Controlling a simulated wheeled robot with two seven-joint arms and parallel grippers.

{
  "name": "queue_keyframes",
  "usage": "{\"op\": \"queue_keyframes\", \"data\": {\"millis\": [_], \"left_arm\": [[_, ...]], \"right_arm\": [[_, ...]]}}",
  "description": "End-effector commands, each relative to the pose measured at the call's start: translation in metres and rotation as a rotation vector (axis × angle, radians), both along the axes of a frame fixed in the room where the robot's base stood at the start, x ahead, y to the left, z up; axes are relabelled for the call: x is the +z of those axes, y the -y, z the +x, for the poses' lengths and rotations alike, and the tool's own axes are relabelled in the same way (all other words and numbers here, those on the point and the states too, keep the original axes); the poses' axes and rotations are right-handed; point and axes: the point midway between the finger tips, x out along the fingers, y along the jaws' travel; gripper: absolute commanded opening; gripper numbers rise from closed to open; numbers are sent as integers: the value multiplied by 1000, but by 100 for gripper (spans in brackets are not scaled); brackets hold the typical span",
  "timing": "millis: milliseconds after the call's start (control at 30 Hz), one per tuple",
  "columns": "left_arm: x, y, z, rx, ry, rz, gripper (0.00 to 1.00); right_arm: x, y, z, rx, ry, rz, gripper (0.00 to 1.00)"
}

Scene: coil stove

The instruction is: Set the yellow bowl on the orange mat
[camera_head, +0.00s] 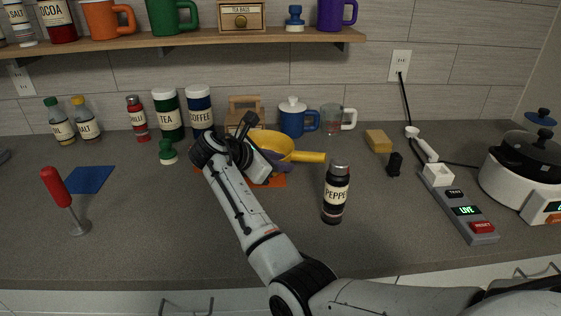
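A yellow bowl (272,138) with a long yellow handle (308,157) sits at the back middle of the counter. A purple bowl (281,167) shows directly beneath it, so the yellow bowl appears to rest in or on the purple one. The orange mat (274,182) lies under them; only part of its front and right shows. My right gripper (248,128) is at the left side of the yellow bowl. My wrist hides part of the bowls and mat, and I cannot tell whether the fingers are open, shut or touching the rim. My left gripper is not in view.
A pepper bottle (336,193) stands right of my forearm. A blue mug (293,118), a clear mug (334,118) and a coffee canister (200,109) stand behind. A wooden shelf (180,40) hangs above.

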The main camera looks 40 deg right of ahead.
Motion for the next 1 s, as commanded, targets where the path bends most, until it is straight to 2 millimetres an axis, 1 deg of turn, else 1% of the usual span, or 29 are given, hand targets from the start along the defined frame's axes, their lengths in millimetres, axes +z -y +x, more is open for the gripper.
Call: {"op": "queue_keyframes", "data": {"millis": [33,67,367,467,700,800,900,1000], "left_arm": [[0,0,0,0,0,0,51],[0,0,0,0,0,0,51],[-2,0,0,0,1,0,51],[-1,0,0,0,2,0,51],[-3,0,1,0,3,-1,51],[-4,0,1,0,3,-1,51],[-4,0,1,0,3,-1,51],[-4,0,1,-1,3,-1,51]], "right_arm": [[0,0,0,0,0,0,29],[0,0,0,0,0,0,31],[1,0,0,0,1,0,31],[7,-8,-1,2,3,0,31],[29,-42,-8,2,2,1,31],[36,-53,-11,1,2,0,31],[40,-59,-13,-1,1,0,31],[42,-62,-14,-1,1,-1,31]]}}
